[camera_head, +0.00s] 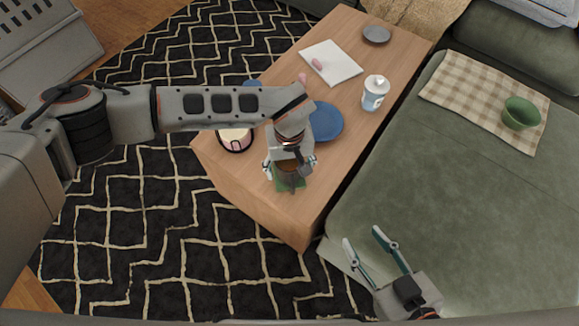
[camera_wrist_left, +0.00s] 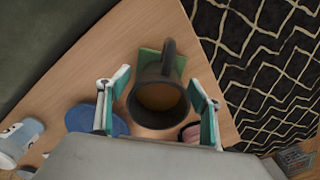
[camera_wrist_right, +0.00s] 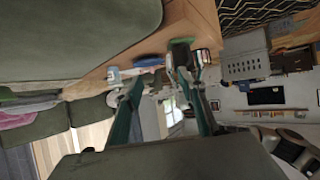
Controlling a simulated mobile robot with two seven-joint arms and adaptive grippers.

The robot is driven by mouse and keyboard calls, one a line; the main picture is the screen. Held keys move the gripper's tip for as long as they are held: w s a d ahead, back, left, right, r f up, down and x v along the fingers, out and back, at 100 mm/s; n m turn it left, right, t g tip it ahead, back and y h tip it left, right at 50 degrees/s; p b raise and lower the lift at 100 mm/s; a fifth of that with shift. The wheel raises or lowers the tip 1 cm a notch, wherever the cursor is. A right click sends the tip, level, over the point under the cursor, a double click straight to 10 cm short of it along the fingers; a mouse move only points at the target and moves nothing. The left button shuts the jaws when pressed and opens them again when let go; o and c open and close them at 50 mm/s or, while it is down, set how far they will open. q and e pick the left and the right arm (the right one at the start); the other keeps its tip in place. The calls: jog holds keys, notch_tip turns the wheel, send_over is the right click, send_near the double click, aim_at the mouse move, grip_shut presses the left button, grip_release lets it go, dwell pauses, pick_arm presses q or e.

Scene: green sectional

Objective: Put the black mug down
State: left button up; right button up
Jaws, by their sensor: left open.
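The black mug (camera_wrist_left: 158,100) holds brown liquid and appears upright on a green square coaster (camera_wrist_left: 150,58) at the near end of the wooden table. In the head view the mug (camera_head: 291,178) is partly hidden by my left gripper (camera_head: 290,167). My left gripper is open, with one teal-lined finger on each side of the mug. In the left wrist view small gaps show between the fingers and the mug. My right gripper (camera_head: 371,246) is open and empty, in front of the sofa, away from the mug.
The wooden table (camera_head: 245,185) also holds a blue plate (camera_head: 327,122), a white cup with lid (camera_head: 374,93), a white notebook (camera_head: 331,64), a grey dish (camera_head: 376,35) and a pink-trimmed container (camera_head: 236,140). The green sofa (camera_head: 450,190) bounds it on the right.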

pick_arm(q)
jog(key=shift+r, duration=0.35)
notch_tip(320, 180, up, 12)
jog(key=p, duration=0.3)
jog(key=shift+f, duration=0.25)
pick_arm(e)
jog(key=shift+n+g+h, duration=0.4)
jog(key=shift+h, duration=0.1)
jog(key=d+f, duration=0.1)
jog(key=s+d+f, duration=0.1)
jog(key=d, duration=0.1)
jog(key=shift+s+d, duration=0.1)
jog(key=shift+d, duration=0.2)
jog(key=shift+a+r, duration=0.2)
